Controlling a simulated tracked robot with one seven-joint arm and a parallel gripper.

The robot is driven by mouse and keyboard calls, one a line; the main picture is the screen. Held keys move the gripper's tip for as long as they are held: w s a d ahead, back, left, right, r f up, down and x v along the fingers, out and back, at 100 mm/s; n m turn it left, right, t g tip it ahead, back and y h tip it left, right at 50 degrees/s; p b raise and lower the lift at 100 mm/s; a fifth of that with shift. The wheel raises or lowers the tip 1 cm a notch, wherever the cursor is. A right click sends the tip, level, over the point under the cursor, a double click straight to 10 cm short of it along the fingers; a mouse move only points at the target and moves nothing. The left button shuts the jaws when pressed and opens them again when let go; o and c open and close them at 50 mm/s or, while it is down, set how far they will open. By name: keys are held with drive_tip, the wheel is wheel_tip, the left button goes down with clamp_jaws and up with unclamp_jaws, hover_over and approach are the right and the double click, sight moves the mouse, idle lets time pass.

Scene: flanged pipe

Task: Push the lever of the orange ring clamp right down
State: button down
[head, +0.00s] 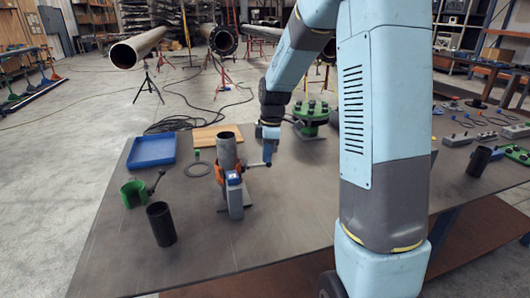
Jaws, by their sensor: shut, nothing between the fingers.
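The orange ring clamp (219,177) sits around an upright grey pipe (227,150) on the table. A thin grey lever (254,164) sticks out from the clamp to the right and looks roughly level. My gripper (267,161) points down with its fingers shut and empty, at the outer end of the lever. I cannot tell whether the fingertips touch the lever. A grey and blue block (235,197) stands in front of the pipe and hides part of the clamp.
A green ring clamp (133,194) and a black pipe piece (161,224) stand at the left. A blue tray (152,149), a dark flat ring (197,169) and a wooden board (218,137) lie behind. The table front is clear.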

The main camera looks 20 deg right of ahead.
drive_tip(key=d, duration=0.2)
drive_tip(key=d+r, duration=0.1)
drive_tip(key=shift+s, duration=0.3)
drive_tip(key=shift+r, duration=0.1)
wheel_tip(320, 180, up, 13)
drive_tip(key=d, duration=0.1)
drive_tip(key=shift+d+r, duration=0.15)
drive_tip(key=shift+r, duration=0.05)
drive_tip(key=shift+s, duration=0.1)
idle(0.3)
